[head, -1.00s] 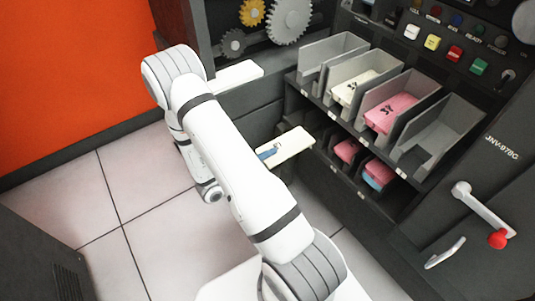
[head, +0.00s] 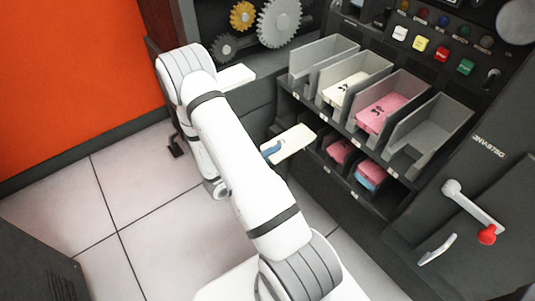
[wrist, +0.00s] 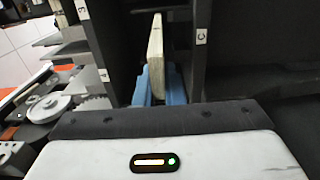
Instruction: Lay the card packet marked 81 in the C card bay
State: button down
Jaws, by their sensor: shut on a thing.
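My gripper (wrist: 156,82) has blue fingers, shut on a cream card packet (wrist: 155,55), which stands on edge between them in the wrist view. In the head view the packet (head: 292,143) sticks out beyond a blue finger (head: 271,149), beside the left end of the lower row of bays. Its number cannot be read. In the wrist view a tag marked C (wrist: 201,37) is on a dark divider just right of the packet. The packet's tip lies before a dark opening left of that divider. My arm hides most of the gripper in the head view.
The upper row has an empty grey bay (head: 298,75), one with a cream packet (head: 343,89), one with a pink packet (head: 380,113) and an empty one (head: 440,112). Lower bays hold pink packets (head: 340,150). Gears (head: 279,22) and a lever (head: 470,205) flank the rack.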

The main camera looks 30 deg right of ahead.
aim_at(297, 141)
jog(key=shift+w+d+p, duration=0.2)
jog(key=shift+w+d, duration=0.05)
jog(key=shift+d, duration=2.75)
jog(key=shift+w+d+p, duration=0.2)
jog(key=shift+d+p, duration=0.05)
jog(key=shift+d, duration=2.75)
jog(key=shift+w+d+p, duration=0.2)
jog(key=shift+w+d, duration=0.05)
jog(key=shift+d, duration=2.75)
jog(key=shift+f, duration=0.2)
jog(key=shift+f+b, duration=0.6)
jog(key=shift+f, duration=0.1)
jog(key=c, duration=1.5)
grip_release()
jog(key=shift+o, duration=0.2)
jog(key=shift+s+a+p, duration=0.2)
jog(key=shift+a+p, duration=0.2)
jog(key=shift+a, duration=1.55)
jog(key=shift+s+a+p, duration=0.15)
jog(key=shift+a+p, duration=0.2)
jog(key=shift+a, duration=1.6)
